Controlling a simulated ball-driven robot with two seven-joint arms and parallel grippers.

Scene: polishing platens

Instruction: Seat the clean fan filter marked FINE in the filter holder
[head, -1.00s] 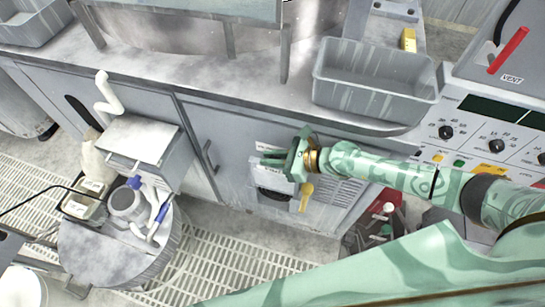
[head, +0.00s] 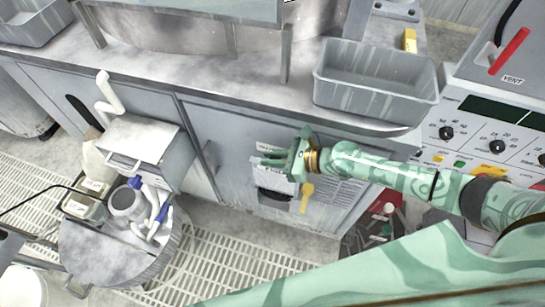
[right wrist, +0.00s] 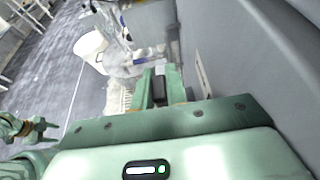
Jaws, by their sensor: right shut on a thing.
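My right gripper (head: 270,158) reaches in from the right to the front of the grey cabinet, fingers pointing left. In the right wrist view its green fingers (right wrist: 160,92) are shut on a small dark block (right wrist: 160,82); I cannot tell what larger thing it belongs to. Below the gripper, a pale panel with a dark band (head: 275,194) shows at the cabinet front, partly hidden by the hand.
A grey bin (head: 375,85) sits on the bench above my right arm. A round drum (head: 115,255) with a jug and blue-handled tools stands at the lower left. A control panel (head: 495,135) is at the right. Floor grating (head: 235,262) lies open below.

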